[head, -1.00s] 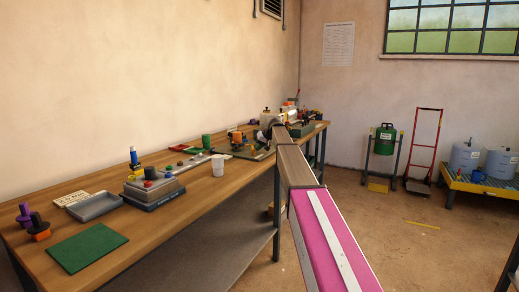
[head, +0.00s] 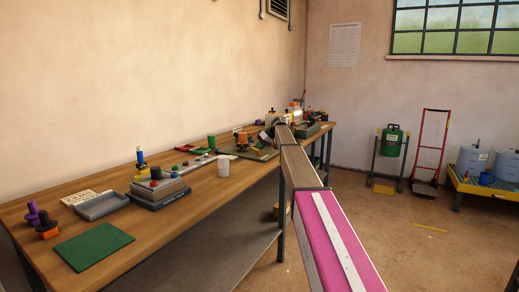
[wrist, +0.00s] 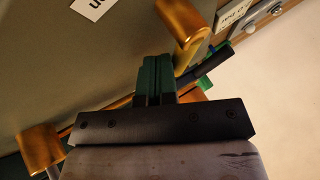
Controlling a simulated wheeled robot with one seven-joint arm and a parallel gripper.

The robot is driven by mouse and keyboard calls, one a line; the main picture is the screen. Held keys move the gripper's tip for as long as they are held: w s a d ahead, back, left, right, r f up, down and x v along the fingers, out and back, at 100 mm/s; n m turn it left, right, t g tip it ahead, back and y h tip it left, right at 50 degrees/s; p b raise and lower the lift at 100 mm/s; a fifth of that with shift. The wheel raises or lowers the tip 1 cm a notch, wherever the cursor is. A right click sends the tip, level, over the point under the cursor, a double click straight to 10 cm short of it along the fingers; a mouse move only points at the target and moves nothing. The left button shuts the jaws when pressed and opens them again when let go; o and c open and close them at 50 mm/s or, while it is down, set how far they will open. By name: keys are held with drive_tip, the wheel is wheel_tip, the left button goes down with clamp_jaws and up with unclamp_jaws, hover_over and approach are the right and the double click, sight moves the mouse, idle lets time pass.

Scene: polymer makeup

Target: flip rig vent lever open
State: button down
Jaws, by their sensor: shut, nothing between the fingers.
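My gripper (wrist: 157,62) is shut and empty in the wrist view, its green fingers pressed together over a grey-olive panel (wrist: 85,62). Just right of the fingertips, a dark bar (wrist: 212,66) with green pieces beside it slants upward; it may be the vent lever, but I cannot tell for sure, nor whether the fingers touch it. Copper-coloured posts stand above right (wrist: 183,22) and at lower left (wrist: 40,148) of the fingers. In the head view my arm reaches to the bench's far end, where the rig parts are small and partly hidden, and the fingertips cannot be made out.
The wooden bench (head: 205,193) runs along the left wall. Open floor lies to the right, with a red hand truck (head: 429,150) near the back wall.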

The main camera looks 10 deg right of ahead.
idle(0.5)
drive_tip(key=v, duration=1)
drive_tip(key=shift+d+r, duration=0.25)
drive_tip(key=shift+r, duration=0.05)
